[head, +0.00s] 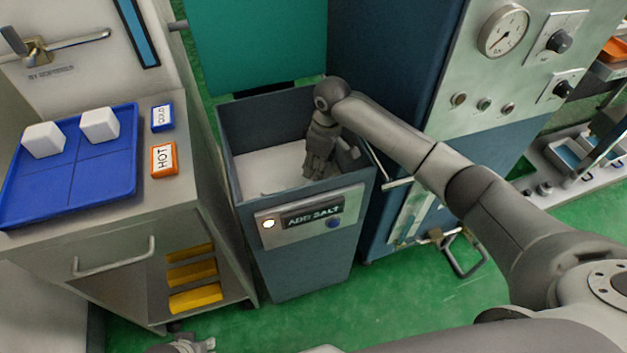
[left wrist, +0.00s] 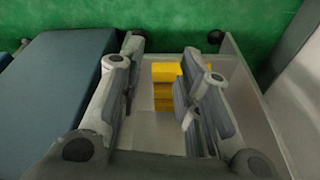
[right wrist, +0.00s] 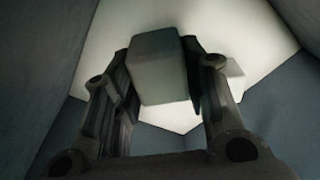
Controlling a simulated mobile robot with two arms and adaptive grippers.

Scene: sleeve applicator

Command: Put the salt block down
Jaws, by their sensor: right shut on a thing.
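My right gripper (head: 316,172) reaches down inside the grey-blue bin (head: 247,215) marked ADD SALT. In the right wrist view it (right wrist: 155,75) is shut on a white salt block (right wrist: 158,62), which sits between the fingers above the bin's white floor (right wrist: 95,55). I cannot tell whether the held block touches the floor. In the head view the fingers hide it. Another pale block-like shape (right wrist: 236,80) shows past the right finger. Two more white blocks (head: 43,140) (head: 99,125) lie on the blue tray (head: 70,202). My left gripper (left wrist: 163,60) is open and empty.
Blue COLD (head: 162,117) and orange HOT (head: 163,160) labels stand beside the tray on the grey cart. Yellow bars (head: 195,298) lie on its lower shelf. The bin's walls surround my right gripper closely. A machine with a gauge (head: 503,30) stands to the right.

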